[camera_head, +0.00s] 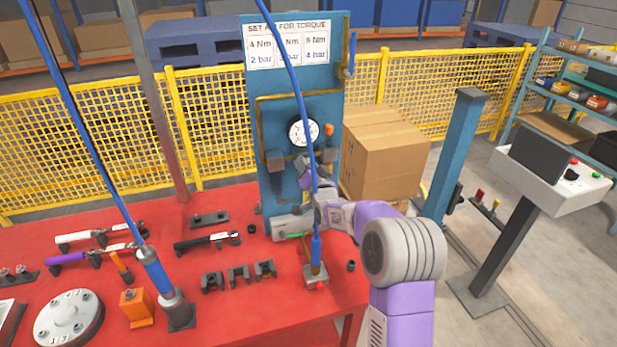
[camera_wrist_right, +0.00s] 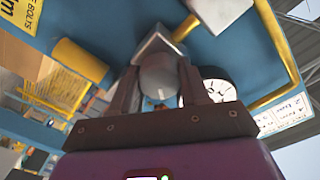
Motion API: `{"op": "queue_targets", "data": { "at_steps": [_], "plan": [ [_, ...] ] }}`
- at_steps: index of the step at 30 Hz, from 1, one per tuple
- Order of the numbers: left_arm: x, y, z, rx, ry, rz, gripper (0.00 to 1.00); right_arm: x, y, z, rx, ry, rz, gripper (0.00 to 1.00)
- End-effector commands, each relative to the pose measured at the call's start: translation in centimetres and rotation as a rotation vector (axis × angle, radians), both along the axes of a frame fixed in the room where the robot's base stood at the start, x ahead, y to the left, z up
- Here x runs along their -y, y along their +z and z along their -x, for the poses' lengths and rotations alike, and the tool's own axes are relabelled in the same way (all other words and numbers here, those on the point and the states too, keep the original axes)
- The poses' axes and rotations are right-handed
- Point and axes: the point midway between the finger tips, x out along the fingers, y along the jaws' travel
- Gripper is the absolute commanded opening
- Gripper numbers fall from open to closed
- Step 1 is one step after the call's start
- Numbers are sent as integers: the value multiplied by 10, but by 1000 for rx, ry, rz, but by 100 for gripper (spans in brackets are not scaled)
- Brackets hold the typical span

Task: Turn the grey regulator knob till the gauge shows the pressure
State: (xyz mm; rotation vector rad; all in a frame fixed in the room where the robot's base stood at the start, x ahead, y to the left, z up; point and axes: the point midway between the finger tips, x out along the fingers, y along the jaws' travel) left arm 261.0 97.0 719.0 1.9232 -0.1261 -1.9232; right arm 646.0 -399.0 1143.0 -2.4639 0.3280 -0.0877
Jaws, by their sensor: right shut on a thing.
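The grey regulator knob (camera_wrist_right: 158,76) sits between the two dark fingers of my right gripper (camera_wrist_right: 157,88) in the right wrist view, and the gripper is shut on it. In the head view my right gripper (camera_head: 304,172) reaches the blue panel (camera_head: 272,122) just below the round white gauge (camera_head: 303,131); there the knob is mostly hidden by the gripper. The gauge also shows right of the fingers in the wrist view (camera_wrist_right: 219,90). Its needle is too small to read. A card (camera_head: 288,43) on the panel pairs torques with bar values. My left gripper is not in view.
A blue hose (camera_head: 300,90) hangs in front of the panel and my right wrist. The red table (camera_head: 220,290) holds wrenches, black holders and a round flange (camera_head: 68,318). A cardboard box (camera_head: 385,150) stands right of the panel, with a console (camera_head: 550,178) farther right.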

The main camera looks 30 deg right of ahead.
Motion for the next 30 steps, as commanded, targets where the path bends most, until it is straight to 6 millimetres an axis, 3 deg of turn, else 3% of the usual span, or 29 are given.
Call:
{"op": "queue_targets", "data": {
  "at_steps": [7,24,25,29,30],
  "plan": [
    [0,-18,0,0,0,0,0,0,0,0,25,0,-95,14],
    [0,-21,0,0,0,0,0,0,2,0,33,1,-125,14],
    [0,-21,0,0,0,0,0,0,2,0,33,1,-125,50],
    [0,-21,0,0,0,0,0,0,1,0,32,1,-124,69],
    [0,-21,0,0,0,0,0,0,1,0,31,0,-124,70]
  ]
}}
